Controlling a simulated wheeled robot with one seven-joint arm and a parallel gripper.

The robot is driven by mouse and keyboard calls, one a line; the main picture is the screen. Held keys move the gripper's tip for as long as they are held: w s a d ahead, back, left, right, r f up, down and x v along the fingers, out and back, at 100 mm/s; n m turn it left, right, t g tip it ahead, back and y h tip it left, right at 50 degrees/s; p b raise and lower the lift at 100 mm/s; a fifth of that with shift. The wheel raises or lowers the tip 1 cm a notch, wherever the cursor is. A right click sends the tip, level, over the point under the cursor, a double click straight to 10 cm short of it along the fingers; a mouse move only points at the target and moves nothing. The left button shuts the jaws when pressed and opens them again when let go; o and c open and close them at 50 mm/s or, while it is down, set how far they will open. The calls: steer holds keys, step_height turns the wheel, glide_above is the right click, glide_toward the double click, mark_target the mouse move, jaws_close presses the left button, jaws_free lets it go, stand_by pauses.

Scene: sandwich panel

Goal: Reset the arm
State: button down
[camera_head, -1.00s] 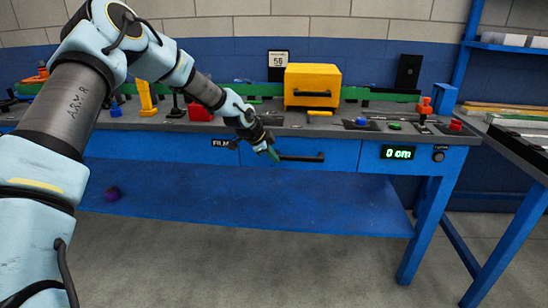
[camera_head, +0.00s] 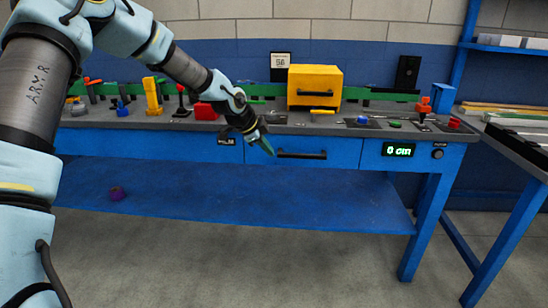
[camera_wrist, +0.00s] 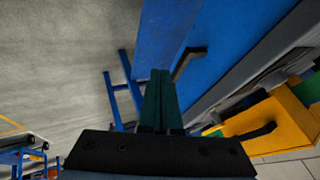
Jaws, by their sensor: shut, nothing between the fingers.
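My gripper (camera_head: 268,148) is in front of the blue workbench (camera_head: 345,152), just left of the black drawer handle (camera_head: 302,155) in the head view. Its green fingers lie together with nothing between them and point down to the right. In the wrist view the shut fingers (camera_wrist: 160,100) fill the middle, with the handle (camera_wrist: 187,62) close beside their tips. I cannot tell whether the fingers touch it. The drawer looks closed. My arm reaches in from the left of the head view.
On the bench stand a yellow box (camera_head: 315,86) with a handle, a red block (camera_head: 206,111) and several levers and buttons. A green display (camera_head: 398,150) reads 0 cm. A second table stands at right. The floor in front is clear.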

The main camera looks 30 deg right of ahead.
steer(key=shift+v, duration=1.6)
steer(key=a+r+n+y+p, duration=0.2)
steer(key=a+n, duration=0.2)
steer(key=a, duration=0.6)
steer(key=s+a+r+n+y+p, duration=0.15)
steer(key=a+n, duration=0.25)
steer(key=a, duration=0.6)
steer(key=a+r+n+y+p, duration=0.15)
steer(key=a+n, duration=0.25)
steer(key=a, duration=0.6)
steer(key=s+a+r+n+y+p, duration=0.1)
steer(key=s+a+r+n+p, duration=0.1)
steer(key=s+a+n, duration=0.3)
steer(key=s+a+r+n+y+p, duration=0.1)
steer(key=s+a+n, duration=0.5)
steer(key=a, duration=0.6)
steer(key=shift+r+p, duration=0.5)
steer(key=shift+r, duration=0.4)
